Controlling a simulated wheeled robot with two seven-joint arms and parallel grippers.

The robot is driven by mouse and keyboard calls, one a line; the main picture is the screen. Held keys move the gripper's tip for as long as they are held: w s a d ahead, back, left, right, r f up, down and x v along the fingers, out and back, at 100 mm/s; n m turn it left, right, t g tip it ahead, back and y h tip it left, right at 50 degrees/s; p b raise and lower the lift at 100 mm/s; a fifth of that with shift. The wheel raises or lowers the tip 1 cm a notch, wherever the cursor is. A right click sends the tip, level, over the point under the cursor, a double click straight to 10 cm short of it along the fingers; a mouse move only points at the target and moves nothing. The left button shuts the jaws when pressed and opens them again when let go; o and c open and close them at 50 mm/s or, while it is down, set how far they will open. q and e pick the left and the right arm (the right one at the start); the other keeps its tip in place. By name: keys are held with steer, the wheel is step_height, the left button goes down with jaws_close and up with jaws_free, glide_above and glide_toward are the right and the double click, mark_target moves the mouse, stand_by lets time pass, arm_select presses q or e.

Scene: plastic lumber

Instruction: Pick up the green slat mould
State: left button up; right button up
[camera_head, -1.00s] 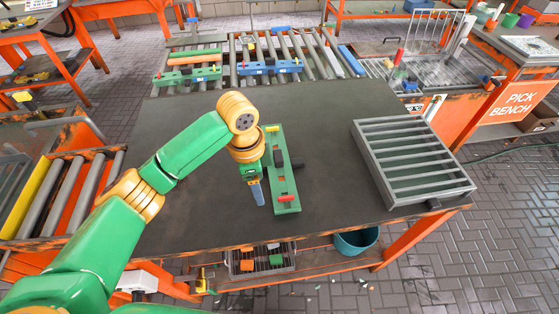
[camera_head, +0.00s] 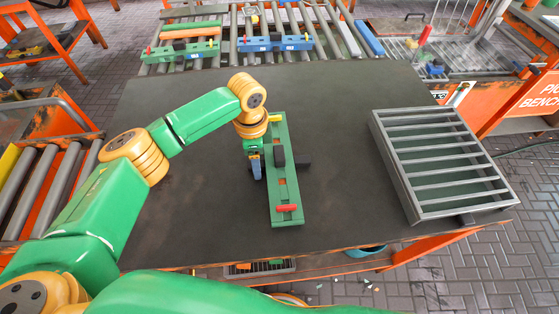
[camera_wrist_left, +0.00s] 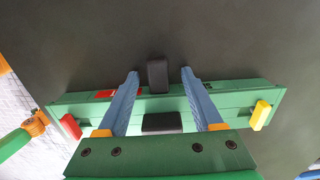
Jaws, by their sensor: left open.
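A long green slat mould (camera_head: 287,196) lies on the dark table top, with a red knob at its near end and black blocks at its middle. In the left wrist view the green mould (camera_wrist_left: 232,98) runs across the picture, with a red knob at the left and a yellow knob at the right. My left gripper (camera_head: 256,166) is at the mould's left side in the head view. In the wrist view its blue fingers (camera_wrist_left: 160,76) are spread over the mould, either side of the black blocks. Contact cannot be told. My right gripper is out of view.
A grey slatted frame (camera_head: 440,163) stands at the table's right. On rollers behind the table lie another green mould (camera_head: 181,51) and a blue one (camera_head: 275,44). The table top (camera_head: 190,215) is clear left of the mould.

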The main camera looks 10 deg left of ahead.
arm_select(q)
steer(key=shift+s+r, duration=0.15)
jaws_close()
stand_by(1.2)
